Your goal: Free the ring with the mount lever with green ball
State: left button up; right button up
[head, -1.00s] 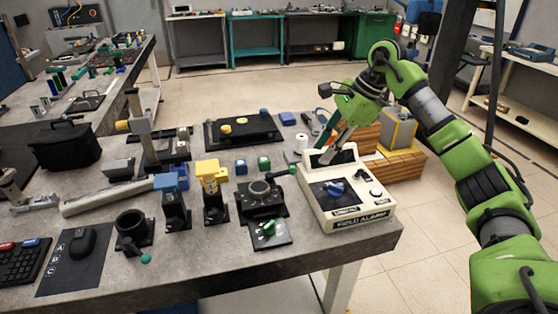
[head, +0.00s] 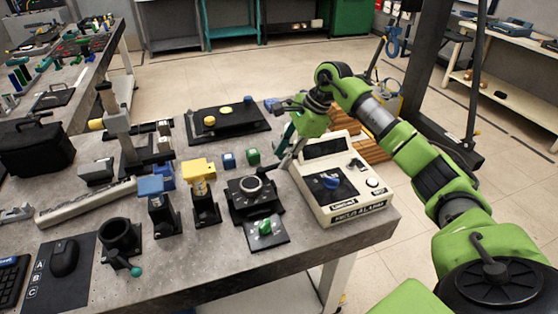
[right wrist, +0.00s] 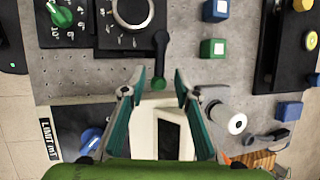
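The ring mount (head: 250,208) is a black block on the table. It holds a metal ring (head: 246,186), which shows in the right wrist view (right wrist: 117,18) at the top. Its black lever (right wrist: 160,48) ends in a green ball (right wrist: 159,84). My right gripper (right wrist: 160,72) is open, with one finger on each side of the lever end and the ball between the fingers but apart from both. In the head view my right gripper (head: 284,164) is beside the mount, pointing down, and largely hides the ball. My left gripper is not in view.
A white console with a blue knob (head: 331,182) stands close to the right gripper. A green-knob plate (head: 266,232) lies in front of the mount. Small blue (head: 229,160) and green (head: 253,156) cubes sit behind it. Another holder with a teal-ball lever (head: 136,271) stands front left.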

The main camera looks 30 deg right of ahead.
aim_at(278, 164)
jog(key=shift+x, duration=1.1)
jog(key=shift+a+f, duration=0.1)
jog(key=shift+f, duration=0.2)
jog(key=shift+w+f, duration=0.15)
jog(key=shift+f, duration=0.05)
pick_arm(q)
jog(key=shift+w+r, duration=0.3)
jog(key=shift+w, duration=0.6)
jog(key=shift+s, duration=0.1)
pick_arm(e)
grip_shut()
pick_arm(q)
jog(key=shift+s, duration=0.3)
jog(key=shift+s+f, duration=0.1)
